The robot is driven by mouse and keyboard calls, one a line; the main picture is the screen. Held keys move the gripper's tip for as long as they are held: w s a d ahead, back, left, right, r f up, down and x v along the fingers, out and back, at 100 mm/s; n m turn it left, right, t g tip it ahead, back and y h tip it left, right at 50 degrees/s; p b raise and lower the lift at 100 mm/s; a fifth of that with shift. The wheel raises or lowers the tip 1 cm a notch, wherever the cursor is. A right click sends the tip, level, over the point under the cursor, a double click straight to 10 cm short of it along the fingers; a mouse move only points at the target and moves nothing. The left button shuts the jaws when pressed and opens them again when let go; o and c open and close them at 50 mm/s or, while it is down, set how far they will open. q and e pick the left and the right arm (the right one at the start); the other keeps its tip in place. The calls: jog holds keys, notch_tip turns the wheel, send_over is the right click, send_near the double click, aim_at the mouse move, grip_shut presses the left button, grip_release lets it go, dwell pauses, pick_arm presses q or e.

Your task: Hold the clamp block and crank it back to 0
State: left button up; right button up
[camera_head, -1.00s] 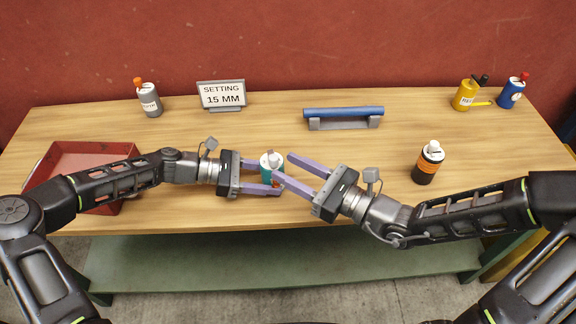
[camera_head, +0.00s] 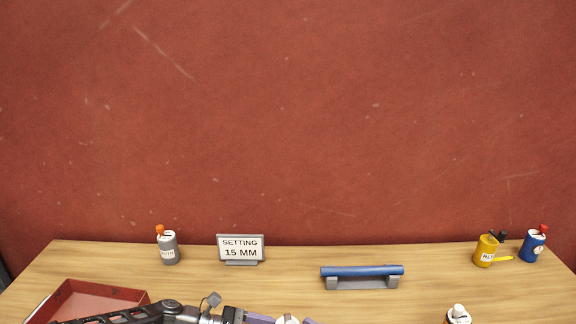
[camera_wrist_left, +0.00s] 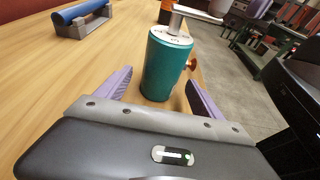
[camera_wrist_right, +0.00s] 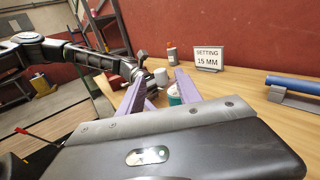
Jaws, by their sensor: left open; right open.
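The clamp block is a teal cylinder (camera_wrist_left: 166,66) with a pale round top, a grey crank-like bar above it and an orange knob on its side. In the left wrist view it stands between the fingers of my open left gripper (camera_wrist_left: 160,85); I cannot tell whether they touch it. Only its pale top (camera_head: 288,320) shows at the lower edge of the head view. My right gripper (camera_wrist_right: 158,88) is open, with part of the teal cylinder (camera_wrist_right: 174,97) visible beyond and between its fingers. The sign (camera_head: 240,247) reads "SETTING 15 MM".
A red tray (camera_head: 100,298) lies at the left. A grey bottle (camera_head: 168,248) stands at the back left. A blue bar (camera_head: 362,271) rests on a grey stand. Yellow (camera_head: 486,250) and blue (camera_head: 533,246) cans stand at the back right. An orange-and-black bottle is mostly cut off.

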pick_arm(q)
jog(key=v, duration=0.9)
jog(key=shift+a+r, duration=0.1)
jog(key=shift+a, duration=0.2)
